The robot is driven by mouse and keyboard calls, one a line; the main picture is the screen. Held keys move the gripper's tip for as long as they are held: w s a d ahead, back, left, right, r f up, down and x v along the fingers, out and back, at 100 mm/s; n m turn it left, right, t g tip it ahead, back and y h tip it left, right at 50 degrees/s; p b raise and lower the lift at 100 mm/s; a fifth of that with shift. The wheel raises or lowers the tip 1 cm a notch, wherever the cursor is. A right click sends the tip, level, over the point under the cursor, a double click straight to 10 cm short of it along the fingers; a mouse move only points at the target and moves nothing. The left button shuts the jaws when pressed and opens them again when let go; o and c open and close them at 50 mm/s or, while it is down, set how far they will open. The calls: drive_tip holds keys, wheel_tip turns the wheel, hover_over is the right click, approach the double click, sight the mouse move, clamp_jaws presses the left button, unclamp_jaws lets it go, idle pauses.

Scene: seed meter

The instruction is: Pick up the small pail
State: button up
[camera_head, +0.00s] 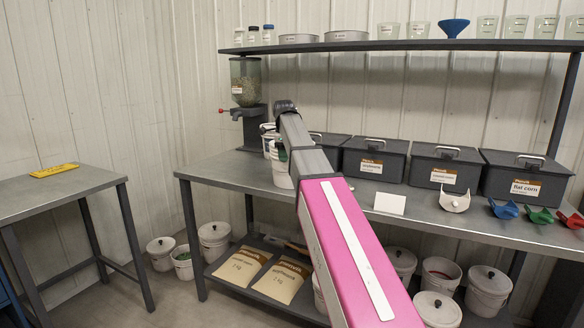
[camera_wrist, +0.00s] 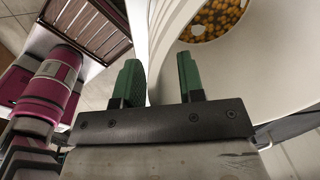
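Two white pails stand on the workbench below the seed dispenser in the head view: a rear one (camera_head: 267,139) and a front one (camera_head: 280,177). My arm partly covers both. A white pail (camera_wrist: 270,65) holding yellow-orange seeds fills the upper right of the wrist view. I cannot tell for certain which pail is the small one. My gripper (camera_wrist: 158,68) has green fingertips, spread apart on either side of the pail's near edge. I cannot tell whether they touch it. In the head view, the fingers are mostly hidden behind my arm.
The seed dispenser (camera_head: 246,95) stands behind the pails. Several lidded dark bins (camera_head: 440,168), a blank white card (camera_head: 389,203) and coloured scoops (camera_head: 540,215) line the workbench (camera_head: 225,168). Lidded pails (camera_head: 214,240) and seed bags (camera_head: 242,266) sit below. A shelf (camera_head: 400,45) runs above.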

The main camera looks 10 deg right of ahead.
drive_tip(key=shift+f, duration=0.2)
drive_tip(key=shift+c, duration=0.3)
clamp_jaws()
drive_tip(key=shift+r, duration=0.1)
